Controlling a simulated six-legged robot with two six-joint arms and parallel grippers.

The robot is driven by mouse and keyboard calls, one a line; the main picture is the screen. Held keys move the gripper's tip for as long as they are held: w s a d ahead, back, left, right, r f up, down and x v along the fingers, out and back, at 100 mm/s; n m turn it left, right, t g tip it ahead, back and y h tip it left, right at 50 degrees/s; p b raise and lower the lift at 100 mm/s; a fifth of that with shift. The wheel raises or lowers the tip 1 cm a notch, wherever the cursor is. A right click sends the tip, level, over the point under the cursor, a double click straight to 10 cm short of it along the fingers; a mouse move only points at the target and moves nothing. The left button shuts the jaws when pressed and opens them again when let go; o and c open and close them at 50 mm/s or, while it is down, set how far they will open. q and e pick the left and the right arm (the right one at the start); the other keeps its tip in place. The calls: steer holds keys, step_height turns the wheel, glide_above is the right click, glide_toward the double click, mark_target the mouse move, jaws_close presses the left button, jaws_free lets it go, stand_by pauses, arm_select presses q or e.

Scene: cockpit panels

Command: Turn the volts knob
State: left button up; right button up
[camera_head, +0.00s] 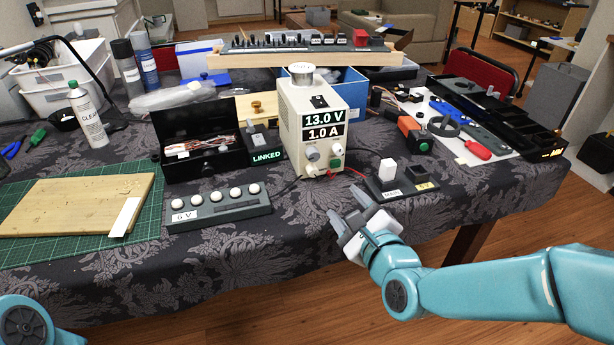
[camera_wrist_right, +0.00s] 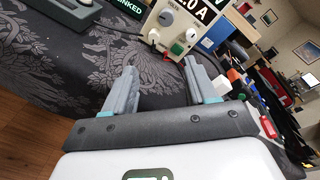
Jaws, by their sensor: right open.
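The cream power supply (camera_head: 290,125) stands near the middle of the table, its display reading 13.0 V and 1.0 A. A pale round knob (camera_head: 312,154) is on its front below the display. In the right wrist view a grey knob (camera_wrist_right: 165,18) sits beside a small label too blurred to read surely. A round silver piece (camera_head: 302,72) with unclear lettering is on top of the supply. My right gripper (camera_head: 347,208) is open and empty near the table's front edge, in front of and apart from the supply; its fingers (camera_wrist_right: 162,78) point toward the knobs. My left gripper is out of view.
A box with several white buttons (camera_head: 221,211) is left of the supply, beside a LINKED box (camera_head: 265,155). A dark base (camera_head: 400,188) with a white block is at right. A red cable runs between. The cloth before the supply is clear.

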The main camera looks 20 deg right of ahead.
steer(key=t+b, duration=0.2)
steer(key=b, duration=0.2)
arm_select(q)
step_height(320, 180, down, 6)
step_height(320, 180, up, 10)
steer(key=p, duration=0.9)
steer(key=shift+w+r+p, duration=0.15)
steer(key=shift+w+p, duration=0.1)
steer(key=shift+p, duration=0.1)
arm_select(e)
glide_toward(315, 158)
steer(key=w, duration=0.8)
steer(key=shift+w+a+r, duration=0.1)
steer(key=shift+w+a, duration=0.05)
steer(key=shift+a, duration=0.1)
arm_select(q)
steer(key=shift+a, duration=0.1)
arm_select(e)
steer(key=shift+c, duration=0.3)
steer(key=c, duration=1)
